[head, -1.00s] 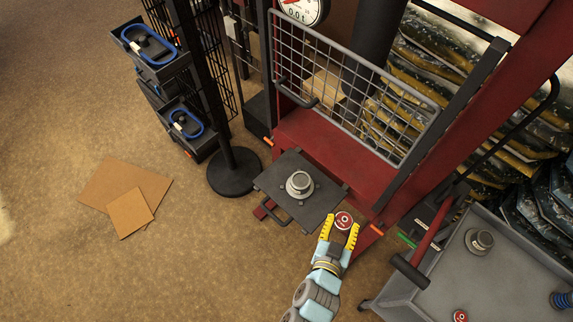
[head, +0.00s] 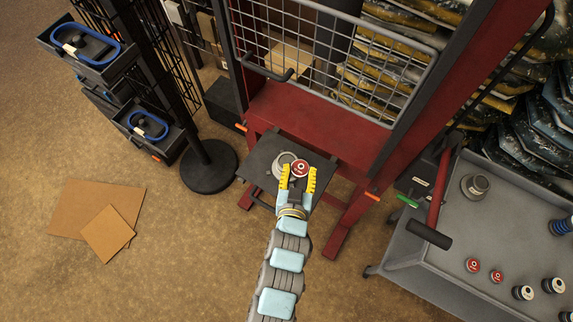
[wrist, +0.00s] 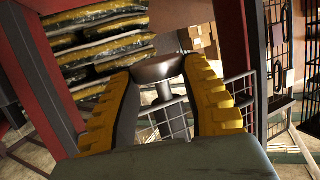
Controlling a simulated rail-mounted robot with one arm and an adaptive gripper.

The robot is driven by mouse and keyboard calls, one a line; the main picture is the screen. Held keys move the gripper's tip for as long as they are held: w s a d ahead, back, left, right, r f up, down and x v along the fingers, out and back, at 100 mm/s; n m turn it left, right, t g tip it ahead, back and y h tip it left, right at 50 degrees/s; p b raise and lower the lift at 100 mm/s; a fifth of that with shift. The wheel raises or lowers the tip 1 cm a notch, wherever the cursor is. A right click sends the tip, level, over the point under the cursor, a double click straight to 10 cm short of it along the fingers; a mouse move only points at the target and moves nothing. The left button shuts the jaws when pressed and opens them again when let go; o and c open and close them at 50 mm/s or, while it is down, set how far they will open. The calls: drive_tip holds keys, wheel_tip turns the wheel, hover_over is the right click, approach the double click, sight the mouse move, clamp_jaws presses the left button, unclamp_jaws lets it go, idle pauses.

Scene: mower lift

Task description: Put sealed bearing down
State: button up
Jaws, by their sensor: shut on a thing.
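My gripper (head: 299,173) is shut on a sealed bearing (head: 300,167), a small round piece with a red face and pale centre. In the head view the bearing overlaps the right side of a round grey metal holder (head: 279,167) on the dark press plate (head: 259,163). I cannot tell whether bearing and holder touch. In the wrist view a dark disc (wrist: 157,68), which looks like the bearing, sits between my yellow finger pads. The fingers and bearing hide part of the holder.
A red press frame (head: 312,126) with a wire guard (head: 345,60) stands just behind the plate. A grey cart tray (head: 425,270) at right carries a grey hub (head: 475,186) and several small bearings and parts. A black stand with bins (head: 152,135) is left. Cardboard (head: 108,234) lies on the floor.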

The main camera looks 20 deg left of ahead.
drive_tip(key=w+a+f+b, duration=0.1)
drive_tip(key=w+a+b, duration=0.1)
drive_tip(key=shift+a+f+b, duration=0.25)
drive_tip(key=shift+f+b, duration=0.1)
drive_tip(key=shift+f, duration=0.05)
drive_tip(key=p, duration=0.1)
hover_over(286, 163)
drive_tip(key=shift+s+d+f, duration=0.15)
drive_tip(key=shift+s+f, duration=0.05)
drive_tip(key=shift+f, duration=1.25)
drive_tip(key=shift+s+d+f, duration=0.1)
drive_tip(key=shift+s+f, duration=0.05)
drive_tip(key=shift+f, duration=1.3)
drive_tip(key=shift+f+p, duration=0.3)
drive_tip(key=shift+f, duration=1.3)
drive_tip(key=o, duration=1.1)
